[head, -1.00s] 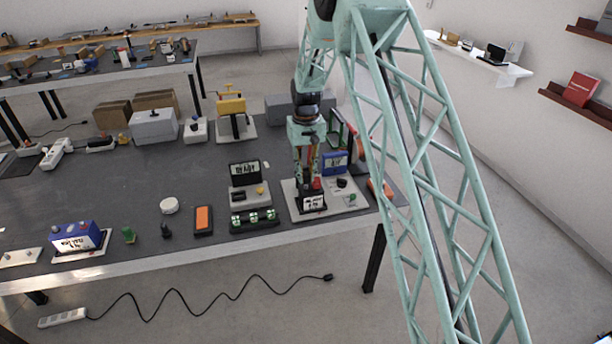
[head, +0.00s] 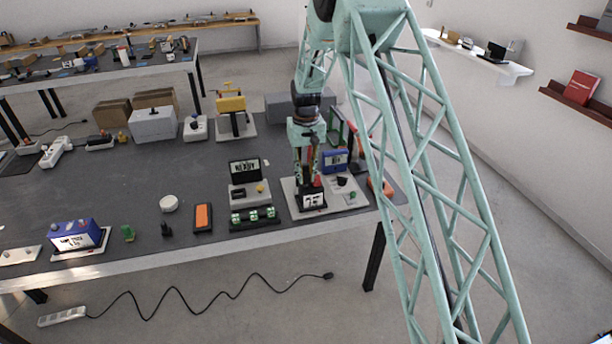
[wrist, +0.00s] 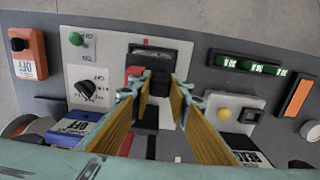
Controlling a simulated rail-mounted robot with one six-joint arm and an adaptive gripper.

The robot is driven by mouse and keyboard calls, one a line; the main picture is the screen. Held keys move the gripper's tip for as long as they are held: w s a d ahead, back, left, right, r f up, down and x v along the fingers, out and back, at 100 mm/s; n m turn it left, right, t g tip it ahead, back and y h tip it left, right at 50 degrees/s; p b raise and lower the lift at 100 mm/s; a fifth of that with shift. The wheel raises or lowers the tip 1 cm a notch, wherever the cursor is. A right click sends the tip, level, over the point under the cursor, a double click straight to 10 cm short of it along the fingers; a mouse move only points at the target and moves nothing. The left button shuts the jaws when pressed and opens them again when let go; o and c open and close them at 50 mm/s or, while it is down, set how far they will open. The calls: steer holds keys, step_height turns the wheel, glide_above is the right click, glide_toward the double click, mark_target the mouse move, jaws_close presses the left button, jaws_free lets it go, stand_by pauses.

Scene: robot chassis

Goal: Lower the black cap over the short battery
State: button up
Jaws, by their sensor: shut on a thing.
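My gripper (wrist: 158,88) is shut on a small black piece (wrist: 159,82), which looks like the black cap. In the head view, my gripper (head: 309,184) points down over the light panel (head: 345,200) at the table's front right. A black block (head: 313,200) with a white label stands just in front of the fingers; in the wrist view it is the dark box (wrist: 152,61) beyond the fingertips. A red part (wrist: 134,73) sits left of the fingertips. I cannot make out the short battery under the cap, nor whether the cap touches anything.
A black strip with green lights (wrist: 248,65) and an orange device (wrist: 298,97) lie to the right. Another blue box (head: 75,235) stands far left.

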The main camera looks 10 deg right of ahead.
mark_target(306, 174)
steer(key=shift+f, duration=0.1)
steer(key=o, duration=0.8)
step_height(306, 174, up, 12)
stand_by(0.6)
stand_by(0.8)
